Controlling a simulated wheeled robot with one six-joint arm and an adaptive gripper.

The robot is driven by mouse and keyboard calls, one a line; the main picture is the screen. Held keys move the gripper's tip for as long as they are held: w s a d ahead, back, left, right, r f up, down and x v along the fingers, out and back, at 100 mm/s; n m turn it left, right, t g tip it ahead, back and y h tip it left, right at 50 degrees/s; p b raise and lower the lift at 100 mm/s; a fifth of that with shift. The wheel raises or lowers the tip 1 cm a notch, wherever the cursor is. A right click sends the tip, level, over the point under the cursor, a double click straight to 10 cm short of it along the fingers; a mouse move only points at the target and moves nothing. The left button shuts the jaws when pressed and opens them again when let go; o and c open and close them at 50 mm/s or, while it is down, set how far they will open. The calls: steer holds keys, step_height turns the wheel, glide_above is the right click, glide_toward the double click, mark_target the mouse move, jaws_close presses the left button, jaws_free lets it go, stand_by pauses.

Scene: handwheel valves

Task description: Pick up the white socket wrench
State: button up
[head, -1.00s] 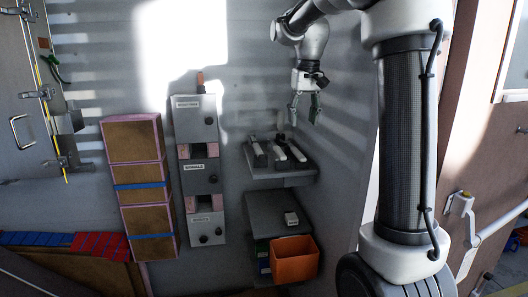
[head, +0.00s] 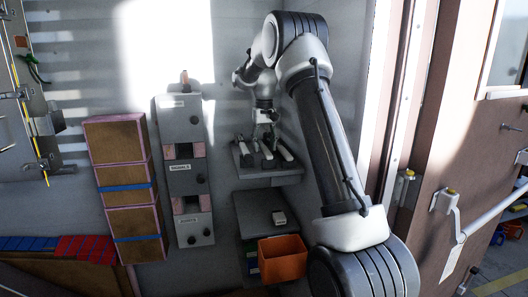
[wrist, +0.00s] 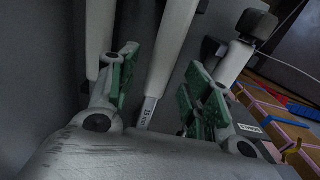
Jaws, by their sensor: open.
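Several pale long-handled tools (head: 286,154) lie side by side on the upper grey shelf (head: 275,181). I cannot tell for certain which is the white socket wrench. My gripper (head: 265,140) is low over them, pointing down. In the wrist view my gripper (wrist: 163,65) is open, with green-padded fingers. A white bar with a small label (wrist: 167,60) shows between the fingers; contact is not visible. Another pale bar (wrist: 98,35) is beyond the left finger. A white tool with a dark head (wrist: 236,58) is beyond the right finger. The tools' far ends are partly hidden.
A lower shelf (head: 253,203) holds a small white box (head: 279,218). An orange bin (head: 283,259) is below it. A grey labelled cabinet column (head: 184,175) and stacked brown boxes (head: 125,185) stand to the left. The wall is close behind the shelf.

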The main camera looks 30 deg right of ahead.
mark_target(264, 147)
steer(key=shift+f, duration=0.35)
jaws_close()
steer(key=shift+r, duration=0.1)
step_height(264, 147, up, 10)
steer(key=c, duration=0.6)
jaws_free()
jaws_close()
